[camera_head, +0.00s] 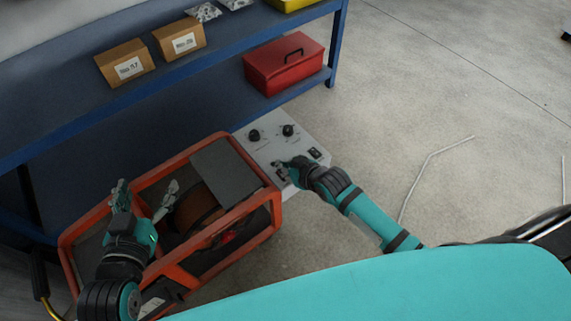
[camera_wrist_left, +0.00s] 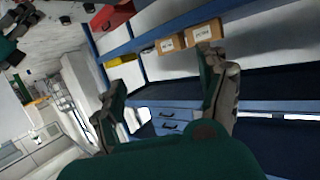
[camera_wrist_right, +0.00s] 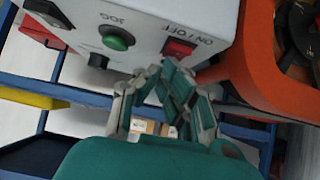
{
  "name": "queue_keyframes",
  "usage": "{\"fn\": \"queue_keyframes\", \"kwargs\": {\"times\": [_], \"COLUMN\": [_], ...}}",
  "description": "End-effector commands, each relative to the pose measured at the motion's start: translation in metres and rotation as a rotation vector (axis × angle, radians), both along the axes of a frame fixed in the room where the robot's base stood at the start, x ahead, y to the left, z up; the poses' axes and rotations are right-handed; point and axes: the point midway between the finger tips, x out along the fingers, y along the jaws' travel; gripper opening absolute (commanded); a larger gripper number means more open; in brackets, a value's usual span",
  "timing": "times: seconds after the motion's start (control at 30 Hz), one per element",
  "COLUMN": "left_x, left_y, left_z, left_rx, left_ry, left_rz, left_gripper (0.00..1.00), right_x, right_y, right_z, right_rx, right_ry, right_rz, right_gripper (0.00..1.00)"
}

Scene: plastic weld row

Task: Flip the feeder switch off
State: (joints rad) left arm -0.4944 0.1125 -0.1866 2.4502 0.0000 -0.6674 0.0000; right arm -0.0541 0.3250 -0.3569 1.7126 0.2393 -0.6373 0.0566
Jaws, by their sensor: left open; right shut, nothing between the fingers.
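The feeder's control box (camera_head: 258,152) is white, with knobs and switches on its face. In the right wrist view, a red rocker switch (camera_wrist_right: 180,48) marked ON/OFF sits on the box near its orange-frame side. My right gripper (camera_head: 283,168) is shut and empty at the panel's lower edge. In the right wrist view, its fingertips (camera_wrist_right: 160,72) are just below the red switch; I cannot tell whether they touch it. In the head view the hand partly hides that switch. My left gripper (camera_head: 146,194) is open and empty above the feeder's orange frame (camera_head: 180,267).
A blue shelf (camera_head: 175,90) stands behind, with cardboard boxes (camera_head: 125,63) and a red toolbox (camera_head: 285,65).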

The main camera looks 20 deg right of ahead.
Motion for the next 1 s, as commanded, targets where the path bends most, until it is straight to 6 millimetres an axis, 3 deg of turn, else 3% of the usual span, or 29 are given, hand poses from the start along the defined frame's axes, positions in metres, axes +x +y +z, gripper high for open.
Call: {"fn": "queue_keyframes", "kwargs": {"times": [1.0], "left_x": [-0.027], "left_y": [0.014], "left_z": [-0.041], "left_rx": [0.059], "left_ry": [0.259], "left_rz": [0.02], "left_gripper": [0.76], "right_x": [-0.014], "right_y": [-0.005], "right_z": [-0.002], "right_rx": [-0.002], "right_ry": [0.004], "right_rz": [-0.001], "right_gripper": [0.0]}}
